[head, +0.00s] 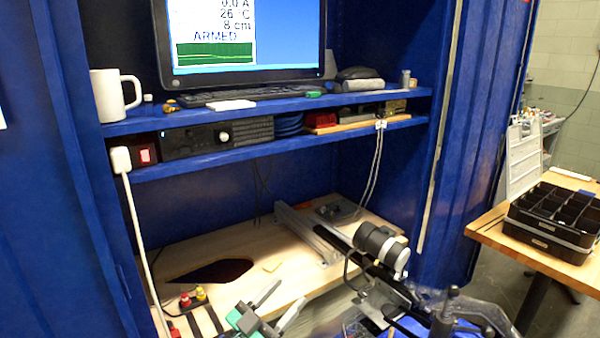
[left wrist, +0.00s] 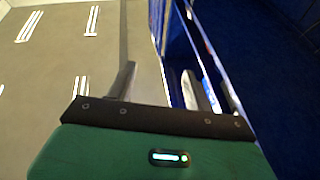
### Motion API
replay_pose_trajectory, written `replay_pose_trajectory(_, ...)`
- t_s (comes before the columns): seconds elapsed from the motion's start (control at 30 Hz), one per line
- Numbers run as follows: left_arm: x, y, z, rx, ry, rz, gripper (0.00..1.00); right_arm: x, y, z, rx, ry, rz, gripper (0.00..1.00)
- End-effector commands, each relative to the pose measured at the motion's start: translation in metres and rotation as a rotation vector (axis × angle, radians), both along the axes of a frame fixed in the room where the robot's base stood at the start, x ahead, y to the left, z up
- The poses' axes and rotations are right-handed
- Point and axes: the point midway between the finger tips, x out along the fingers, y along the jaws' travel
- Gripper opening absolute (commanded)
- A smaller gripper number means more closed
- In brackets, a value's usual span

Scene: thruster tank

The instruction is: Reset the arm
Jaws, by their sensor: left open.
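My left gripper (head: 290,292) is at the bottom of the head view, in front of the wooden bench top. Its green body and two grey fingers show, with the fingers spread and nothing between them. In the left wrist view the same gripper (left wrist: 156,75) shows its fingers apart, with a grey floor to the left and blue cabinet panels to the right. My right gripper is not in view.
A black thruster (head: 380,246) on a metal beam (head: 308,235) stands right of my left gripper, over a cluttered tank area. The wooden bench top (head: 225,245) has a dark cutout. Blue shelves hold a monitor (head: 245,40) and white mug (head: 115,95). Black bins (head: 555,215) stand right.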

Motion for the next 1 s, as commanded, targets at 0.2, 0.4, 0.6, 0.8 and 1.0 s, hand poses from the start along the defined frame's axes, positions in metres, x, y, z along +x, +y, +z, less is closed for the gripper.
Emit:
replay_pose_trajectory(0.2, -0.006, 0.081, -0.029, -0.100, 0.177, 0.416, 0.53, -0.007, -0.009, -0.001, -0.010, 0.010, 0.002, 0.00)
replay_pose_trajectory(0.4, -0.038, 0.147, -0.092, -0.030, 0.477, 0.714, 0.53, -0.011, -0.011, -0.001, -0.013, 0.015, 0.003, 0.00)
replay_pose_trajectory(0.6, -0.107, 0.188, -0.167, 0.169, 0.864, 0.853, 0.53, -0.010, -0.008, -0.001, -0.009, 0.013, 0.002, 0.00)
replay_pose_trajectory(0.8, -0.188, 0.199, -0.217, 0.399, 1.192, 0.805, 0.53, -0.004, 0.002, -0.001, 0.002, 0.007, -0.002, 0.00)
replay_pose_trajectory(1.0, -0.253, 0.198, -0.238, 0.569, 1.398, 0.681, 0.53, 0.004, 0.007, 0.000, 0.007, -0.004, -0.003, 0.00)
